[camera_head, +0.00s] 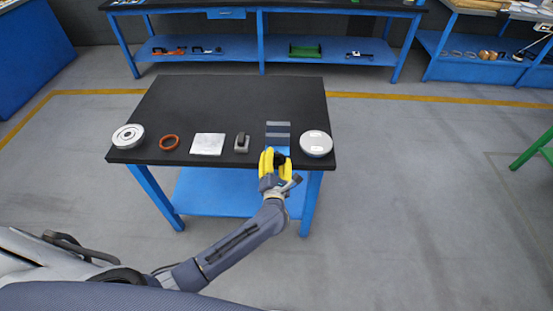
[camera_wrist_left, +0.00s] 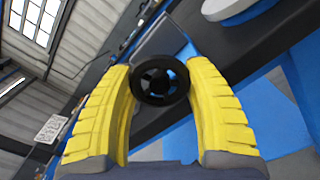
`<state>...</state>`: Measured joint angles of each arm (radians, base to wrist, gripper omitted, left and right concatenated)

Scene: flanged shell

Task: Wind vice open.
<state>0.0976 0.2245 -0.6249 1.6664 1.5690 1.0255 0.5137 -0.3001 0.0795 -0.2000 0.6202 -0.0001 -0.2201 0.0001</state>
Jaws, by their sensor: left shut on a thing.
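The blue vice (camera_head: 278,130) sits at the front edge of the black table, right of its middle, with grey jaw parts on top. Its black handwheel (camera_wrist_left: 159,82) faces the left wrist camera. My left gripper (camera_head: 273,158) has yellow fingers and is at the vice's front. In the wrist view its two fingers (camera_wrist_left: 160,95) stand on either side of the handwheel, shut on it. The gripper hides much of the vice's front in the head view. My right gripper is not in view.
On the black table (camera_head: 230,98) stand a round silver flanged part (camera_head: 128,136), an orange ring (camera_head: 169,142), a pale plate (camera_head: 207,144), a small grey block with a dark top (camera_head: 241,142) and a round lidded part (camera_head: 316,143) close right of the vice. The table's back half is clear.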

